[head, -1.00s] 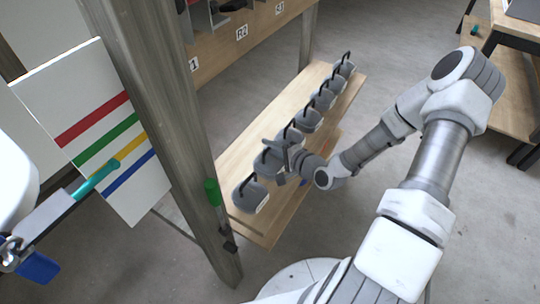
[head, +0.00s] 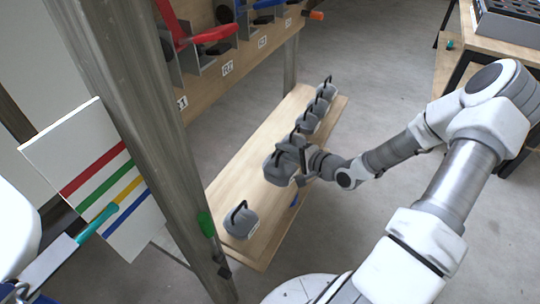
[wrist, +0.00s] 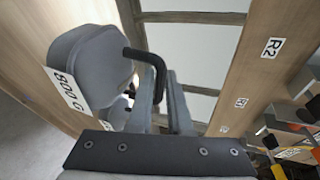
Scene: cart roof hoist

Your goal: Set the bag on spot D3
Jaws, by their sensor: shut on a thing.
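My gripper (head: 300,163) is shut on the black handle of a grey bag (head: 279,168). The bag seems to hang a little above the wooden bench, though its underside is hard to judge. In the wrist view the bag (wrist: 92,62) is at the left, with a white "800 G" label, and its black handle (wrist: 155,72) is at the gripper fingers (wrist: 165,100). I see no label reading D3.
Another grey bag (head: 240,222) stands near the bench's (head: 225,180) front end; more stand in a row (head: 312,115) behind. A wooden post (head: 135,130) rises left of the bench. A labelled shelf (head: 235,75) holds red and blue items. A striped board (head: 95,180) stands left.

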